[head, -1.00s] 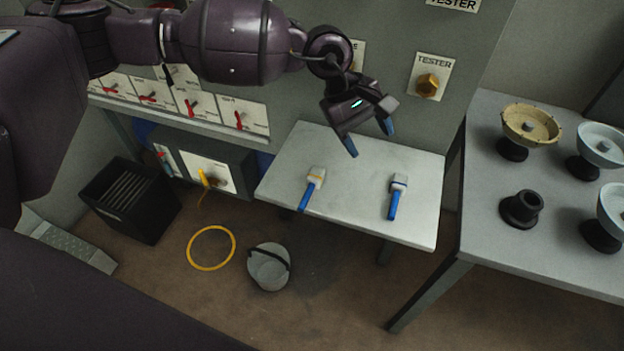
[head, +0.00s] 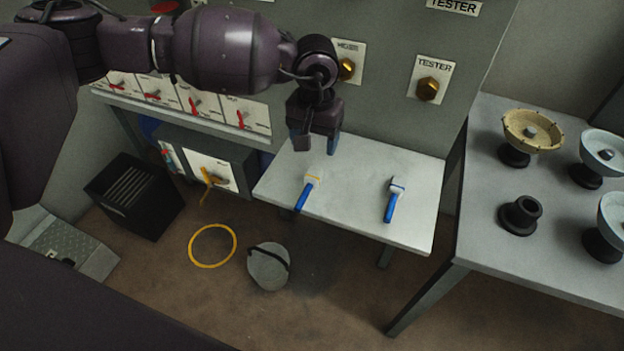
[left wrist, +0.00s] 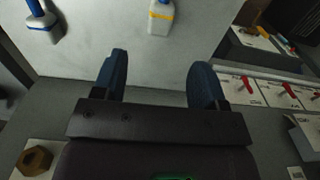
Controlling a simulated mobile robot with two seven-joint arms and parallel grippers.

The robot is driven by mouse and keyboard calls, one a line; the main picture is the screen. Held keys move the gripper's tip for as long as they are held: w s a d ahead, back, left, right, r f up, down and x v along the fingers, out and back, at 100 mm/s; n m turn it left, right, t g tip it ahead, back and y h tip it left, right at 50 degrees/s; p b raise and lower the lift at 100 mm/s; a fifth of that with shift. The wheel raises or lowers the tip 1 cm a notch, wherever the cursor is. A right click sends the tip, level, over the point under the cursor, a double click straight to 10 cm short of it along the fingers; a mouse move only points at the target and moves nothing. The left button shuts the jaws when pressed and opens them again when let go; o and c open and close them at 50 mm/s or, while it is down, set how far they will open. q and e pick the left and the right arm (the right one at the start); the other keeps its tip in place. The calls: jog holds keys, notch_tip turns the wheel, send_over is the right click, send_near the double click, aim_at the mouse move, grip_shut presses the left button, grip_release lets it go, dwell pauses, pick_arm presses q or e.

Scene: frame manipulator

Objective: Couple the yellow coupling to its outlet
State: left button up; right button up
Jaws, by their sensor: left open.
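A pale coupling with a yellow band (head: 313,179) and a blue handle lies on the grey table (head: 416,224). It also shows in the left wrist view (left wrist: 160,20), beyond my fingertips. A similar coupling with a blue band (head: 397,186) lies to its right. Two brass outlets are on the wall panel: one under a TESTER label (head: 428,88), one to its left with a hard-to-read label (head: 347,68). My left gripper (head: 317,146) is open and empty, above the table's back edge, behind the yellow-banded coupling and apart from it. My right gripper is not in view.
A second table (head: 480,245) at right holds several bowl-like parts (head: 532,130). On the floor are a black bin (head: 130,205), a yellow ring (head: 190,246) and a grey bucket (head: 268,268). Red-handled switches (head: 241,118) line the panel at left. The table's front right is clear.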

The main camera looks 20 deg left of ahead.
aim_at(314, 172)
pick_arm(q)
jog(key=shift+f, duration=0.1)
jog(key=shift+w+f+b, duration=0.1)
jog(key=shift+f+b, duration=0.65)
jog(key=shift+f, duration=4.65)
jog(key=shift+r, duration=0.1)
jog(key=c, duration=1)
